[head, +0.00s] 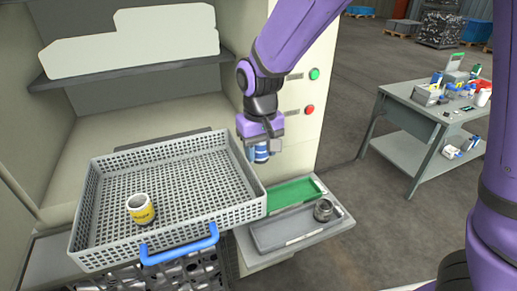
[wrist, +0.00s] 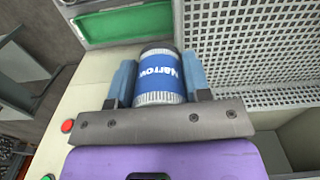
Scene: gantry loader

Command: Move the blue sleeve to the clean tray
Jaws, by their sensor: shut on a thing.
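The blue sleeve (head: 261,153) is a short cylinder with a blue band and pale ribbed ends. It also shows in the wrist view (wrist: 160,72), with "Narrow" printed on the band. My gripper (head: 257,150) is shut on it, with one finger on each side, and holds it in the air near the right side of the grey basket. A green tray (head: 291,194) and a grey tray (head: 268,236) lie side by side on a low shelf, below the held sleeve. I cannot tell from any label which is the clean tray.
The large perforated basket (head: 250,212) has a blue handle and holds a yellow-banded sleeve (head: 141,209). A dark metal ring (head: 323,210) sits in the grey tray. The green tray looks empty. A cluttered workbench (head: 405,92) stands at right, and the machine panel has buttons.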

